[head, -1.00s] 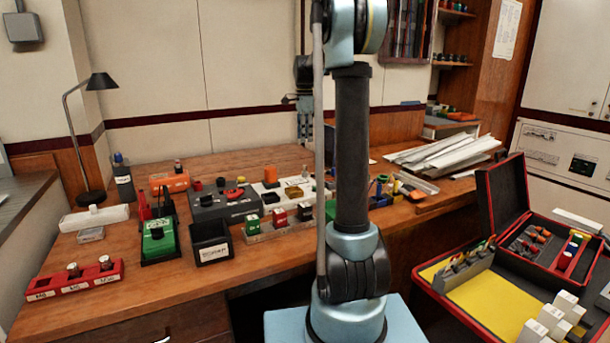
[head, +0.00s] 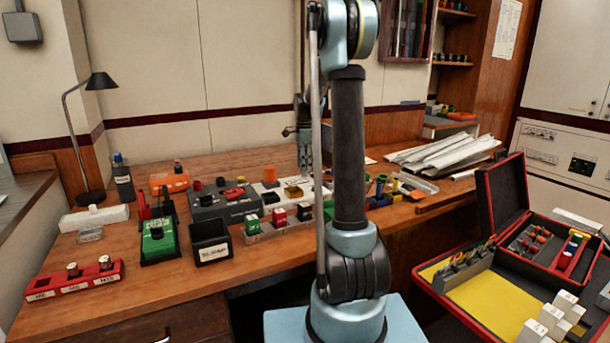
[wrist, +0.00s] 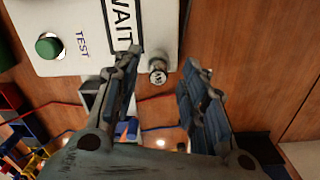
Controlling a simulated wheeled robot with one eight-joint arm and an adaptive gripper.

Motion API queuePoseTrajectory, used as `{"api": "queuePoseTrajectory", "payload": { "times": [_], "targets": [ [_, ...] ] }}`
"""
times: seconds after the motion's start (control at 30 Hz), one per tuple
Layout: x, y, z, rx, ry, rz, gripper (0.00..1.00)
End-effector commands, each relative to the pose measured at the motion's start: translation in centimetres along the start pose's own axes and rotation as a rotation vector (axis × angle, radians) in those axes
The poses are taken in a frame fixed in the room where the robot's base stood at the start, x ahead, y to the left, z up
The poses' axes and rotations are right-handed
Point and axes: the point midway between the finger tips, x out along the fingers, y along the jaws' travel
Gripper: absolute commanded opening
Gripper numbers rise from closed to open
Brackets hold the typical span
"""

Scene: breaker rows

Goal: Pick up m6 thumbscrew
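A small round metal knob with a dark mark on its top, which looks like the M6 thumbscrew (wrist: 158,74), shows in the wrist view beside the edge of a white panel (wrist: 75,60) marked WAIT and TEST. My gripper (wrist: 160,66) is open, with one finger on each side of the thumbscrew in the picture. Nothing is between the fingers in their grip; the exact height gap cannot be told. In the head view my gripper (head: 304,155) points down over the back of the bench, partly behind my arm. I cannot make out this thumbscrew there.
A red rack (head: 75,284) at the bench's left holds two other thumbscrews. A black bin (head: 211,242), green device (head: 158,241) and grey box (head: 225,203) stand on the bench. Bare wood (wrist: 245,60) lies right of the thumbscrew. An open red case (head: 480,315) is at right.

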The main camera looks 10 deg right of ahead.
Motion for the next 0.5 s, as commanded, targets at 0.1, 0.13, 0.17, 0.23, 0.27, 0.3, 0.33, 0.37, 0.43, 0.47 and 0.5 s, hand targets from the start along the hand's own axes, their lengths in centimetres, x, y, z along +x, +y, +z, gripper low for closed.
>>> {"api": "queuePoseTrajectory", "payload": {
  "times": [0.1,0.13,0.17,0.23,0.27,0.3,0.33,0.37,0.43,0.47,0.5],
  "targets": [
    [0.69,0.04,0.00,0.000,0.000,0.000,0.40],
    [0.74,0.05,0.00,0.000,0.000,0.000,0.40],
    [0.77,0.05,0.00,0.000,0.000,0.000,0.40],
    [0.77,0.05,0.00,0.000,0.000,0.000,0.40],
    [0.76,0.05,0.00,0.000,0.000,0.000,0.40],
    [0.76,0.05,0.00,0.000,0.000,0.000,0.40],
    [0.75,0.05,0.00,0.000,0.000,0.000,0.40],
    [0.75,0.05,0.00,0.000,0.000,0.000,0.33],
    [0.75,0.05,-0.01,0.000,0.000,0.000,0.17],
    [0.75,0.05,-0.01,0.000,0.000,0.000,0.10],
    [0.74,0.05,-0.01,0.000,0.000,0.000,0.01]
  ]
}}
